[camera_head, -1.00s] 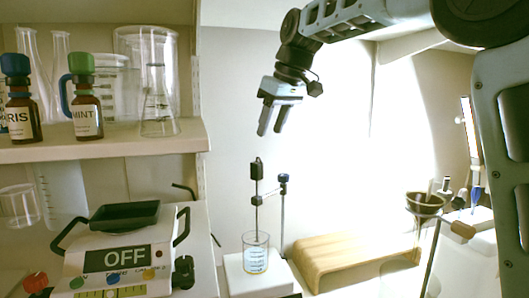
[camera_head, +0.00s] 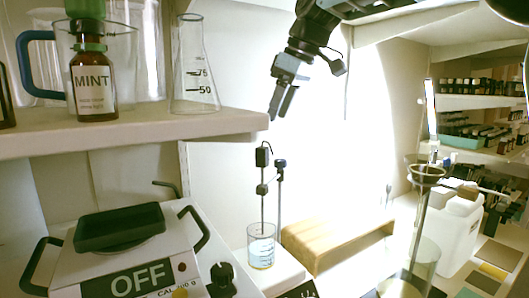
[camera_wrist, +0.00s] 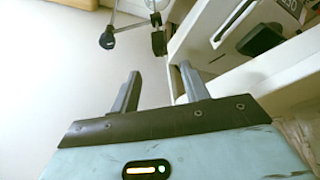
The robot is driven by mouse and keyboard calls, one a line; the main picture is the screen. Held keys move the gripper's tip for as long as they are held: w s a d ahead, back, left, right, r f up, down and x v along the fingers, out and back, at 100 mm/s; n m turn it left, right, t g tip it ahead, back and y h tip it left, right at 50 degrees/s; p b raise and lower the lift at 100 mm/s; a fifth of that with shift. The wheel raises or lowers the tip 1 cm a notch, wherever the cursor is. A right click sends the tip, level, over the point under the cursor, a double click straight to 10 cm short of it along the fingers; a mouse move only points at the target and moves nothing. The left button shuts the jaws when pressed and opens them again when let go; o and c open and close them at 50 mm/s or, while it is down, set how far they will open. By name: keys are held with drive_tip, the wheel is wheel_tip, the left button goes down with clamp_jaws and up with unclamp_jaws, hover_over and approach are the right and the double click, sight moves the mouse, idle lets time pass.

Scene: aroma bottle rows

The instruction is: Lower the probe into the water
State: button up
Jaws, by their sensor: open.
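The probe (camera_head: 263,156) has a black head on a thin upright rod. It is held by a clamp on a stand (camera_head: 280,200) with a dark knob on top. The rod runs down to a glass beaker (camera_head: 261,256) of bluish water; I cannot tell whether its tip touches the water. My gripper (camera_head: 279,104) is open and empty, just above the probe head, fingers pointing down. In the wrist view my gripper's (camera_wrist: 160,88) fingers are spread, and a dark piece, apparently the probe head (camera_wrist: 158,42), shows beyond them.
A white device reading OFF (camera_head: 140,281) with a black pan stands at lower left. Above it, a shelf (camera_head: 140,136) holds a MINT bottle (camera_head: 95,88) and a flask (camera_head: 194,75).

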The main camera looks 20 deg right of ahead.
sight(264, 147)
drive_tip(key=x, duration=1.1)
clamp_jaws()
wheel_tip(264, 147, down, 5)
drive_tip(key=b, duration=0.3)
drive_tip(key=shift+b, duration=0.4)
drive_tip(key=shift+s, duration=0.1)
unclamp_jaws()
drive_tip(key=shift+f, duration=0.1)
